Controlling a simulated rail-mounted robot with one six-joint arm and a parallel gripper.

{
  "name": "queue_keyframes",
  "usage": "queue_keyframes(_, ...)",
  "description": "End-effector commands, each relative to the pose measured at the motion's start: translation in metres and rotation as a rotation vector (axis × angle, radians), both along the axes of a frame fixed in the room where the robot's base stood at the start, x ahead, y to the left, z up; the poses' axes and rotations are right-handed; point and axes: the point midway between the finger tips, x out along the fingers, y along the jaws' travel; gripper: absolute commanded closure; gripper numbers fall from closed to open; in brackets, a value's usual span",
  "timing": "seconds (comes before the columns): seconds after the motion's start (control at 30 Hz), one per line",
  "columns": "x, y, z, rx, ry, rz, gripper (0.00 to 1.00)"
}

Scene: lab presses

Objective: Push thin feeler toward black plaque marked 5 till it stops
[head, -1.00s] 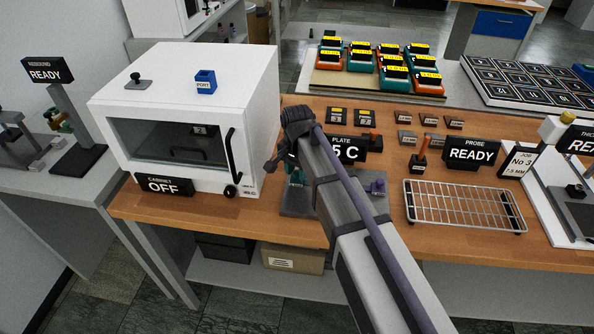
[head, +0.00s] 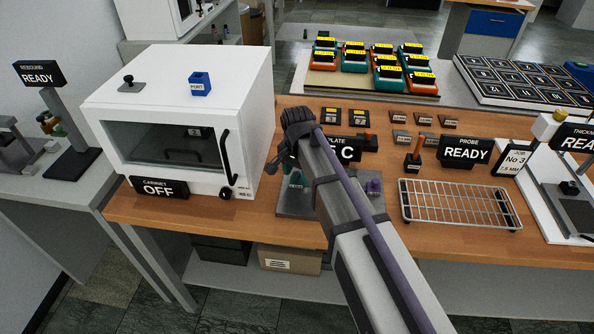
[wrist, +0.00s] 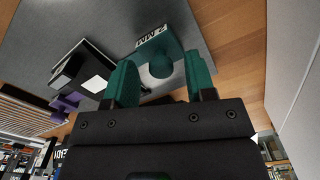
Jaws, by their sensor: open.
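In the wrist view my gripper (wrist: 158,60) is open, its two teal fingers apart on either side of a small teal piece (wrist: 172,48). This piece has a rounded knob and a white label that seems to read 2 MM, and it sits on a grey plate (wrist: 205,22). I cannot tell whether the fingers touch it. A purple piece (wrist: 62,104) is at the left of the plate; it also shows in the head view (head: 375,187). My arm hides much of the plate (head: 290,207) in the head view. No plaque reads clearly as 5.
A black block (wrist: 82,68) with a white patch stands left of the fingers in the wrist view. In the head view, a white cabinet (head: 95,110) stands left of my arm. A wire rack (head: 460,205) and a PROBE sign (head: 465,151) stand to the right.

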Motion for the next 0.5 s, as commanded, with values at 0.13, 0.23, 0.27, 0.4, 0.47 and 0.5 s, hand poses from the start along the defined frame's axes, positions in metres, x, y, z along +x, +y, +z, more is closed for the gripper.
queue_keyframes(0.13, 0.0, 0.0, 0.0, 0.0, 0.0, 0.0, 0.5)
queue_keyframes(0.23, 0.0, 0.0, 0.005, 0.0, 0.0, 0.0, 0.5)
queue_keyframes(0.27, 0.0, 0.0, 0.008, 0.0, 0.0, 0.0, 0.5)
queue_keyframes(0.4, 0.0, 0.0, 0.034, 0.0, 0.0, 0.0, 0.5)
queue_keyframes(0.47, 0.0, 0.0, 0.049, 0.0, 0.0, 0.0, 0.5)
queue_keyframes(0.5, 0.0, 0.0, 0.059, 0.0, 0.0, 0.0, 0.5)
